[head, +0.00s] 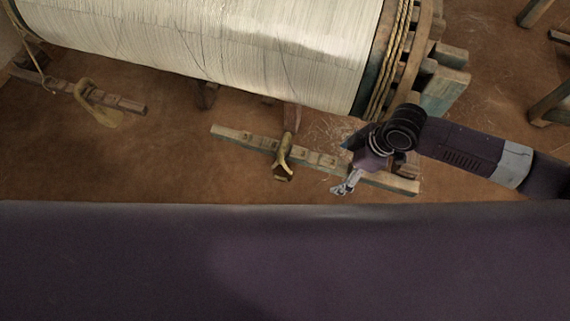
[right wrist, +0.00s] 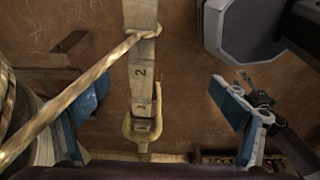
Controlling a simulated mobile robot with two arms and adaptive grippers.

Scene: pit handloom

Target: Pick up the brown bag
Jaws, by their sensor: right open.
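I cannot make out a brown bag in either view. My right gripper (head: 347,184) hangs above the right end of a notched wooden bar in the head view. In the right wrist view its blue finger pads (right wrist: 163,102) stand wide apart with nothing held. A numbered wooden bar (right wrist: 145,85) shows between the pads, with a yellowish loop (right wrist: 143,128) around its lower part. I cannot tell how far it is from the pads. My left gripper is not in view.
A large roll of pale thread (head: 215,45) fills the top, with ropes (head: 390,60) and wooden blocks (head: 442,85) at its right end. Notched bars (head: 240,138) lie below it, one with a yellowish hook (head: 283,160). Wooden legs (head: 550,105) stand far right. Brown floor (head: 170,165) is open at left.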

